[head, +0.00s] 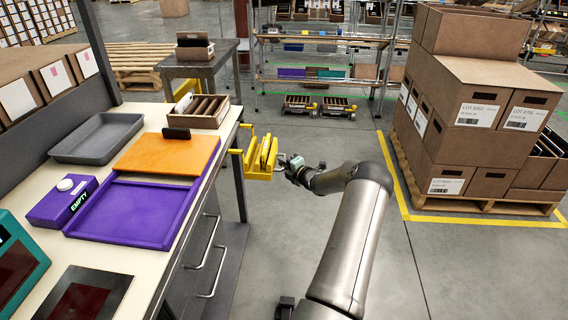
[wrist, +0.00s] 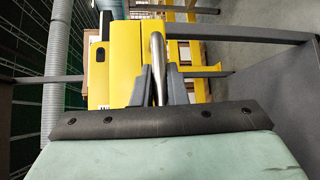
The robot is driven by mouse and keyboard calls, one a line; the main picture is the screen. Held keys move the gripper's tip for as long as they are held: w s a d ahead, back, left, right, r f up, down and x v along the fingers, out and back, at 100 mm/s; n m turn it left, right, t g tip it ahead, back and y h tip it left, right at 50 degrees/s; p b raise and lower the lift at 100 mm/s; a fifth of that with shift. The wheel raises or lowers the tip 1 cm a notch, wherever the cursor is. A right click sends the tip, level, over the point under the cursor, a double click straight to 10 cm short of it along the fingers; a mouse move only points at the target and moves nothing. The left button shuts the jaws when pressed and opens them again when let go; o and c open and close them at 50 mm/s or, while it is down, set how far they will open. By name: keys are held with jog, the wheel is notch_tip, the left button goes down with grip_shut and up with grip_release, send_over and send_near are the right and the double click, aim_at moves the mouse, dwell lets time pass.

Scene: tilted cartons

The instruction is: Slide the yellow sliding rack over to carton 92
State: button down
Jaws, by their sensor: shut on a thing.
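The yellow sliding rack (head: 262,157) hangs at the right edge of the workbench, with upright yellow plates. In the wrist view its yellow body (wrist: 124,62) fills the upper middle, with a shiny metal handle (wrist: 157,50) in front. My gripper (head: 284,170) is at the rack's right side. In the wrist view the two grey fingers of my gripper (wrist: 160,86) are shut on the handle, one on each side. I cannot read the number 92 on any carton.
The workbench (head: 120,262) runs along the left, with a purple tray (head: 135,210), an orange board (head: 168,154) and a grey tray (head: 95,138). Stacked cartons (head: 480,110) stand on a pallet at right. The floor between is clear. A shelving rack (head: 325,80) stands behind.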

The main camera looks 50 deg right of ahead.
jog(key=shift+d+r, duration=0.15)
jog(key=shift+d, duration=0.05)
jog(key=c, duration=1.5)
grip_release()
jog(key=shift+w, duration=0.15)
jog(key=shift+o, duration=0.2)
jog(key=s+a+r+p, duration=0.1)
jog(key=s+a+r, duration=0.1)
jog(key=s, duration=1.5)
jog(key=shift+a, duration=0.3)
jog(key=shift+r, duration=0.1)
